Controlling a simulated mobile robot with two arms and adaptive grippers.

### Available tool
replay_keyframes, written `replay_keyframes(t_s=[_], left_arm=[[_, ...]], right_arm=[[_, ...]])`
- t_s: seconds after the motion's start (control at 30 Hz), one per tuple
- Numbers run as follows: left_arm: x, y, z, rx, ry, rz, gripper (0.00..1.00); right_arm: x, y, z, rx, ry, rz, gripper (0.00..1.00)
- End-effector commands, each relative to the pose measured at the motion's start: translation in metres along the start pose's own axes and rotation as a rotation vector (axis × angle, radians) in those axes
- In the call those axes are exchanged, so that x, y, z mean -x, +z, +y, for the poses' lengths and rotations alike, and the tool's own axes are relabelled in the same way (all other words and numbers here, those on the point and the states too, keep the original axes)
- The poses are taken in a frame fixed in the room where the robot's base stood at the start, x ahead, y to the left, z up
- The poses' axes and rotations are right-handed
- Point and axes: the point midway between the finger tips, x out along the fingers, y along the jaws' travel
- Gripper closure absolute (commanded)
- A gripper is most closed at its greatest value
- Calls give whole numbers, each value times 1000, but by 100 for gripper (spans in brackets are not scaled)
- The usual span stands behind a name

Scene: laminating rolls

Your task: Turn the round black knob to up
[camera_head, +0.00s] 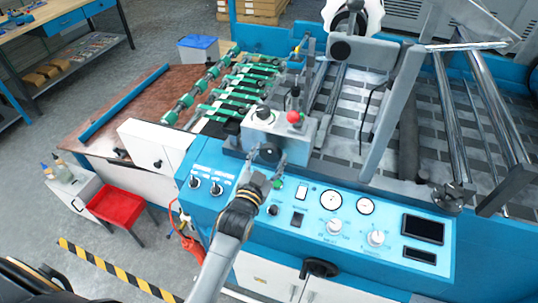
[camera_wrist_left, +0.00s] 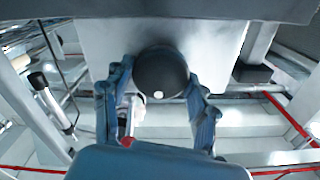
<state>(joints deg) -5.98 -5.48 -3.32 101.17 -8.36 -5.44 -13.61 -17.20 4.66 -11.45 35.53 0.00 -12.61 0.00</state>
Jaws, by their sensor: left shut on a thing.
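The round black knob (camera_head: 269,153) is on the front face of a grey box (camera_head: 287,128) above the blue control panel. In the left wrist view the knob (camera_wrist_left: 160,72) is a dark ball shape with a small white mark at its lower edge in the picture. My left gripper (camera_head: 265,165) reaches it from the front, with one finger on each side, and is shut on the knob. In the left wrist view the fingers of my left gripper (camera_wrist_left: 156,90) flank it; their exact contact points are partly hidden. My right gripper is out of view.
The blue control panel (camera_head: 390,253) below holds dials, switches and gauges. A red button (camera_head: 294,117) is on top of the grey box. Metal rollers (camera_head: 455,120) are at right and green belts (camera_head: 225,105) at left. A red tray (camera_head: 117,206) stands at lower left.

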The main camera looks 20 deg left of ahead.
Motion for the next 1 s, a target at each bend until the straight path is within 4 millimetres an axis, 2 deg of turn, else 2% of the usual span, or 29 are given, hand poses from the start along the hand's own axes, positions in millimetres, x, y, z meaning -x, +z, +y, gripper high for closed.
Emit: replay_keyframes(t_s=[0.53,0.57,0.63,1.0], left_arm=[[0,2,1,23,2,-5,73],[0,2,1,23,2,-5,36],[0,2,1,23,2,-4,21],[2,1,0,22,1,-2,20]], right_arm=[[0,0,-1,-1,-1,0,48],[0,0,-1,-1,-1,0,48],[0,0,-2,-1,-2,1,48],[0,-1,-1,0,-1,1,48]])
